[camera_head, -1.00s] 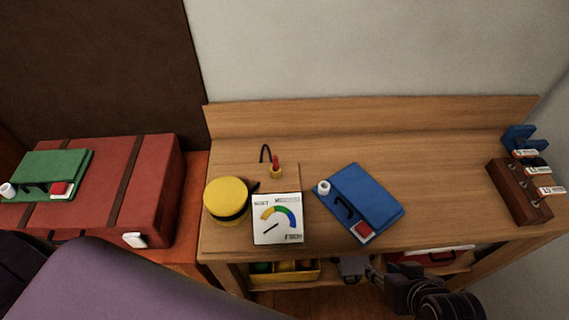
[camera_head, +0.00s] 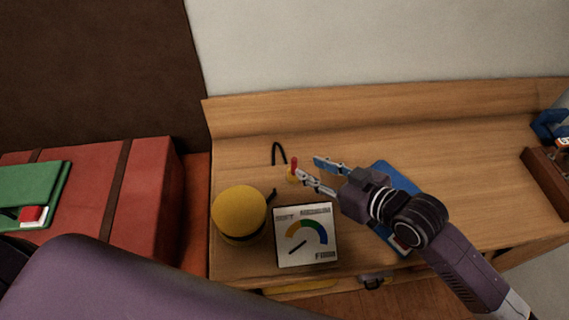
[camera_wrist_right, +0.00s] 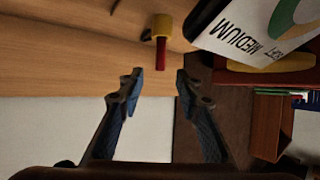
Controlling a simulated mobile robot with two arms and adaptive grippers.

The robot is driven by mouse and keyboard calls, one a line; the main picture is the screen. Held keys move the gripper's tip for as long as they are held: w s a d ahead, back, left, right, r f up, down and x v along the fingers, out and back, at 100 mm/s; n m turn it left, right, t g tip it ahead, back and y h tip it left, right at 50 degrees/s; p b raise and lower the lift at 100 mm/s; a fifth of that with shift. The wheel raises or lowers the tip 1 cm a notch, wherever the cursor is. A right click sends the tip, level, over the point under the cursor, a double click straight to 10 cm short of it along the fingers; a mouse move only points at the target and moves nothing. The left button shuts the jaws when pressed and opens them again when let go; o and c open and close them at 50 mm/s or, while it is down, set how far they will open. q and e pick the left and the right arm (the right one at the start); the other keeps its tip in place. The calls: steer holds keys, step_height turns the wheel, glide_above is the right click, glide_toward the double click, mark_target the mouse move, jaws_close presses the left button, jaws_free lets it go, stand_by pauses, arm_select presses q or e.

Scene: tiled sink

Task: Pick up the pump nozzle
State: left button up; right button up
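The pump nozzle (camera_head: 293,168), a small piece with a red tip and a yellow base, stands on the wooden bench near a black hose (camera_head: 277,153). It also shows in the right wrist view (camera_wrist_right: 161,42), at top centre, ahead of the fingers. My right gripper (camera_head: 309,168) is open just to the right of the nozzle, fingers pointing at it. In the wrist view the nozzle's red end lies just beyond the gap between the fingertips (camera_wrist_right: 160,80), and nothing is between them. My left gripper is not in view.
A yellow round pump body (camera_head: 239,212) and a white gauge panel (camera_head: 307,236) stand in front of the nozzle. A blue case (camera_head: 395,178) lies partly hidden under my right arm. A red suitcase (camera_head: 150,200) is at left. The bench behind is clear.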

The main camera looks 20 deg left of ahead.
mark_target(294, 159)
steer(key=p+x, duration=0.1)
steer(key=x, duration=0.1)
steer(key=shift+w+a, duration=0.2)
steer(key=shift+a, duration=0.2)
steer(key=p+x, duration=0.1)
steer(key=x, duration=0.3)
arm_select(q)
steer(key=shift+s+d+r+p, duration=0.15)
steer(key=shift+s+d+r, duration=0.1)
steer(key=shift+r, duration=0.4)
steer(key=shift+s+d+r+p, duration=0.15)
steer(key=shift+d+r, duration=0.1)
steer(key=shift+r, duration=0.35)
arm_select(e)
steer(key=shift+w+a+f, duration=0.15)
steer(key=shift+a, duration=0.1)
jaws_close()
